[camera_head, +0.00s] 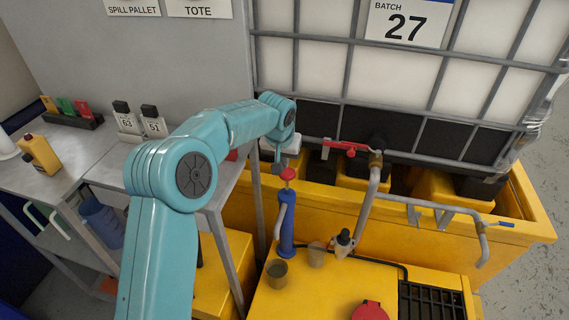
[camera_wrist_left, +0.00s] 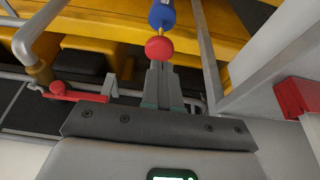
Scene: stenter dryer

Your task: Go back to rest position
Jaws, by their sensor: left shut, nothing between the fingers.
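My left arm comes in from the left in the head view and bends down to my left gripper (camera_head: 277,168). The gripper is shut and empty. Its fingertips are close to the red knob (camera_head: 288,174) on top of a blue cylinder (camera_head: 287,225). In the left wrist view, the shut fingers (camera_wrist_left: 158,66) point toward the red knob (camera_wrist_left: 158,47); I cannot tell whether they touch it. My right gripper is in neither view.
A caged white tank (camera_head: 330,68) stands in a yellow bund (camera_head: 530,225). A pipe with a red valve handle (camera_head: 343,147) is right of the gripper. Two cups (camera_head: 277,272) stand by the cylinder. A grey bench (camera_head: 65,160) with bottles is at the left.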

